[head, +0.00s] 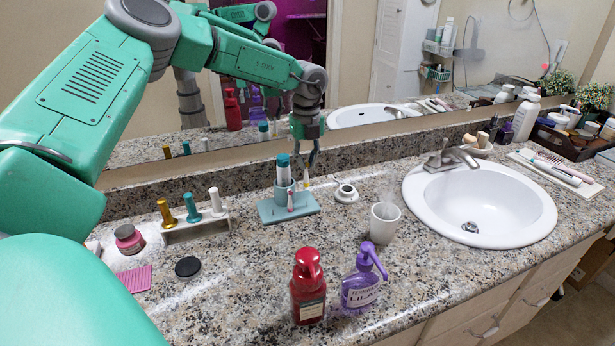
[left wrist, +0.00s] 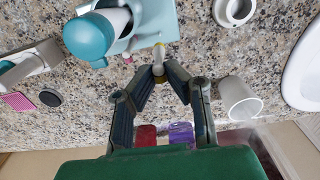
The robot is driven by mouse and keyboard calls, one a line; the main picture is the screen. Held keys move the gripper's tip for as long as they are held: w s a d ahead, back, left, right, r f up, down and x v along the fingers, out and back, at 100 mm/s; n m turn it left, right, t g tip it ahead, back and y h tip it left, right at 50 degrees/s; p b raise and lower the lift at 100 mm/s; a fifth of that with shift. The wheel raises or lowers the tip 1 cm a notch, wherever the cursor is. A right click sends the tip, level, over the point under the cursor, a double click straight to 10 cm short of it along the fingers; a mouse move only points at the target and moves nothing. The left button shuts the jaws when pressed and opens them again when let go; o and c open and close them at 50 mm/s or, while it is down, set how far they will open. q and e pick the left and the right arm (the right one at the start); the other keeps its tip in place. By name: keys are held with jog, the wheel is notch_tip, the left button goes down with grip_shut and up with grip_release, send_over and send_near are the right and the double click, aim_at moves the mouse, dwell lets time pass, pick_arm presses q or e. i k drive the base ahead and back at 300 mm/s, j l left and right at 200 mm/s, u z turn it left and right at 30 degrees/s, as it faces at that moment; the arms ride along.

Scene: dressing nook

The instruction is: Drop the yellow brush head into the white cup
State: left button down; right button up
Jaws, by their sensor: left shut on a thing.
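My left gripper (head: 308,172) is shut on the small yellow brush head (head: 306,182), just right of the blue toothbrush stand (head: 270,212). In the left wrist view the fingertips (left wrist: 159,76) meet on the brush head (left wrist: 158,58), beside the stand. I cannot tell whether the brush head is clear of the stand. The white cup (head: 385,224) stands upright on the counter, to the right and nearer; it also shows in the left wrist view (left wrist: 240,98), right of the fingers. My right gripper is not in view.
A small white round holder (head: 346,193) sits between stand and cup. A red bottle (head: 308,288) and a purple pump bottle (head: 363,282) stand in front. The sink (head: 480,205) is right of the cup. A white rack (head: 197,228) holds coloured handles at left.

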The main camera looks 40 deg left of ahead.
aim_at(382, 236)
jog(key=k, duration=0.95)
